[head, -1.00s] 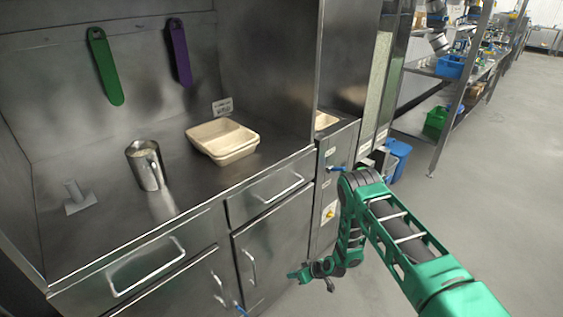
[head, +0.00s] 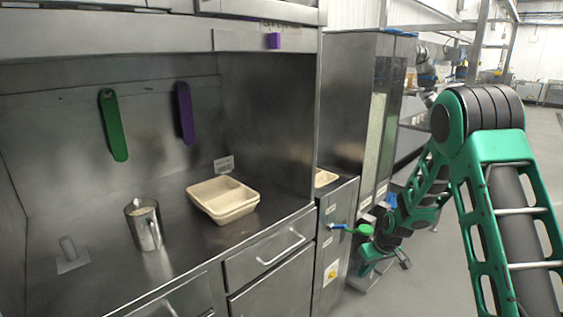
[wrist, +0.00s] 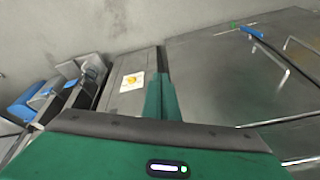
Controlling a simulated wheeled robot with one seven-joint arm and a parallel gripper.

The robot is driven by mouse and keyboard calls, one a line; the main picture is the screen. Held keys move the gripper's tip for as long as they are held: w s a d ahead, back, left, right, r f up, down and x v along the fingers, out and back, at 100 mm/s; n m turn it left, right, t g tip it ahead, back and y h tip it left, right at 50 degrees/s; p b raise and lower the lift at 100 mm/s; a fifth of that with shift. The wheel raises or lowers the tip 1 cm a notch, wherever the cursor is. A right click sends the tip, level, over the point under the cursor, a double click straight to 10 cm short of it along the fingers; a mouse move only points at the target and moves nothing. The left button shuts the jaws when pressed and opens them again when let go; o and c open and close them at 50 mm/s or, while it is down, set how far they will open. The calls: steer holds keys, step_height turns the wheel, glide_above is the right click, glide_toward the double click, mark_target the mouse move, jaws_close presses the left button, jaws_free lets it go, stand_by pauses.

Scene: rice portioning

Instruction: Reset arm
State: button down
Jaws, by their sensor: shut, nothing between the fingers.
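My green and black arm fills the right side of the head view, its elbow raised and its forearm reaching down and left. My gripper (head: 364,268) is low beside the steel cabinet, small and partly hidden by my wrist. In the wrist view its green fingers (wrist: 160,95) are together with nothing between them. It is apart from the counter and everything on it.
A metal jug (head: 146,228) and beige trays (head: 222,212) stand on the steel counter (head: 185,250). A green utensil (head: 113,125) and a purple one (head: 185,112) hang behind. A cabinet with a yellow sticker (head: 331,272) is near my gripper. The floor at right is open.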

steer(key=s+d+r+m+g+h, duration=0.1)
steer(key=s+d+r+m, duration=0.2)
steer(key=s+d+r, duration=0.5)
steer(key=s+d+r+m+g+h, duration=0.15)
steer(key=s+d+r, duration=0.25)
steer(key=s+r, duration=0.75)
steer(key=s+r+m, duration=0.2)
steer(key=s, duration=1)
steer(key=s+r+m, duration=0.3)
steer(key=s, duration=0.8)
steer(key=shift+s+d+r+m+g+y, duration=0.25)
steer(key=shift+s+d+m+g+y, duration=0.1)
